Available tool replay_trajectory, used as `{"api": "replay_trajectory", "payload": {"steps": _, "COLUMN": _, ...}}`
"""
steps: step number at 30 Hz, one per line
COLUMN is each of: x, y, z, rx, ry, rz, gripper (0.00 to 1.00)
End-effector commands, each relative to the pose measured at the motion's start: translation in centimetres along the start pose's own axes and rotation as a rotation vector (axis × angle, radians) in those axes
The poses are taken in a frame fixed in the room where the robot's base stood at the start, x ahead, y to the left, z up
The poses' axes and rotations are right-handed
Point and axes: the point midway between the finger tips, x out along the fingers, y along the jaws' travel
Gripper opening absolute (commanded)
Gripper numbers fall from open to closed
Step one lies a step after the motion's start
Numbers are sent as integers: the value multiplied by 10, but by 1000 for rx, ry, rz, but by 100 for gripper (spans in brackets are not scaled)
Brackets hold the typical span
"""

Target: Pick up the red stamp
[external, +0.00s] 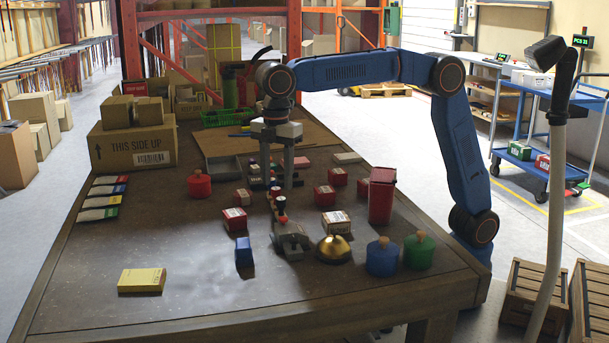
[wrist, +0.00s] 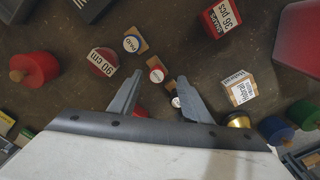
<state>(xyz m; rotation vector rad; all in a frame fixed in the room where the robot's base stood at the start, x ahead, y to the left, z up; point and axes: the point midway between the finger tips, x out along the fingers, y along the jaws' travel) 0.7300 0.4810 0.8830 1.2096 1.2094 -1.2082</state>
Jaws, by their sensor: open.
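In the wrist view, the red stamp (wrist: 156,72) has a round white label with a red rim and a wooden part. It lies between my gripper's (wrist: 160,76) two spread fingers, close to the tips. The fingers are apart, with dark table showing between them. A blue-rimmed stamp marked PAID (wrist: 131,41) lies just beyond, and a smaller round-topped item (wrist: 176,102) shows near the right finger. In the external view, my gripper (external: 277,186) points down over the middle of the table. Small red-topped items sit by its fingers, and I cannot tell which is the red stamp.
A round red box (wrist: 103,61) marked 90 cm stands left of the fingers. A brass bell (external: 333,249), blue pot (external: 382,258), green pot (external: 419,251) and red bin (external: 382,195) stand to the right. The table's front left is mostly clear around a yellow pad (external: 142,281).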

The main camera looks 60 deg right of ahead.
Motion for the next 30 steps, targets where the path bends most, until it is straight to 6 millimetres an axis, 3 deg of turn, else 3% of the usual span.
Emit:
{"api": "replay_trajectory", "payload": {"steps": 9, "x": 39, "y": 5, "z": 0, "rx": 0, "ry": -1, "rz": 0, "gripper": 44}}
{"api": "replay_trajectory", "payload": {"steps": 18, "x": 43, "y": 5, "z": 0, "rx": 0, "ry": 0, "rz": 1, "gripper": 44}}
{"api": "replay_trajectory", "payload": {"steps": 24, "x": 43, "y": 5, "z": 0, "rx": 0, "ry": 0, "rz": 1, "gripper": 0}}
{"api": "replay_trajectory", "payload": {"steps": 30, "x": 42, "y": 5, "z": 0, "rx": 0, "ry": 0, "rz": 1, "gripper": 0}}
